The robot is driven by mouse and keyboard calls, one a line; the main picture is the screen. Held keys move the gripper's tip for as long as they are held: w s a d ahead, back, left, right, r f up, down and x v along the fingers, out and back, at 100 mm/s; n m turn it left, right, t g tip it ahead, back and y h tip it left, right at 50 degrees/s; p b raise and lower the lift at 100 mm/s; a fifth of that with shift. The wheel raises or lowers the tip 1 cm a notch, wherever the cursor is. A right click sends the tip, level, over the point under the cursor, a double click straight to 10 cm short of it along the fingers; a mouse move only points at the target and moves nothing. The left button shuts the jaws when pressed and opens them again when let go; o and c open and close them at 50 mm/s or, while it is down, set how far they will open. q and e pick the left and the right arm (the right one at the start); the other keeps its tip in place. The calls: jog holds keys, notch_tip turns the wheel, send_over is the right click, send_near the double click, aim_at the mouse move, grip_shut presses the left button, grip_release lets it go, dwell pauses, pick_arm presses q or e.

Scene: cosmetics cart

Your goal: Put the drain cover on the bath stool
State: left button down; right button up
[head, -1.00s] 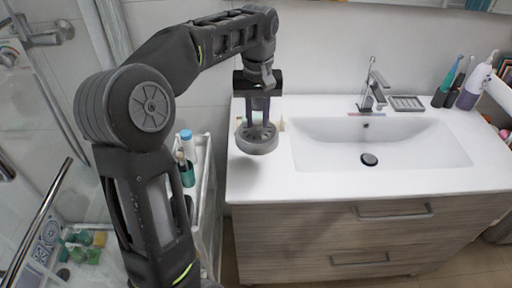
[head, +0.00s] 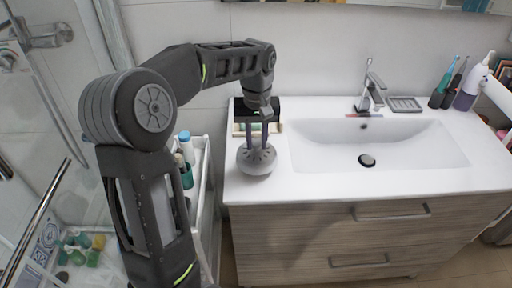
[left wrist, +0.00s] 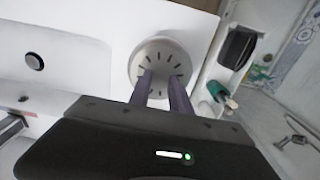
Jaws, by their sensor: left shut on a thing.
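The drain cover (head: 257,162) is a round grey disc with slots, seen at the left end of the white sink counter. My left gripper (head: 258,146) is shut on it from above, fingers pointing down. In the left wrist view the drain cover (left wrist: 160,64) sits at the tips of the purple-grey fingers (left wrist: 162,82). I cannot tell whether its underside touches the counter. No bath stool can be made out for certain in these frames. My right gripper is not in view.
The white counter (head: 310,181) holds a basin with a dark drain plug (head: 367,160), a faucet (head: 370,90) and a soap dish (head: 405,104). A white cart (head: 203,175) with bottles stands left of the counter. Several coloured items (head: 85,248) lie in the shower area.

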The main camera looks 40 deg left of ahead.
aim_at(257, 143)
pick_arm(q)
notch_tip(257, 143, down, 3)
jog(key=shift+f, duration=0.1)
jog(key=shift+f, duration=0.1)
jog(key=c, duration=1.2)
grip_release()
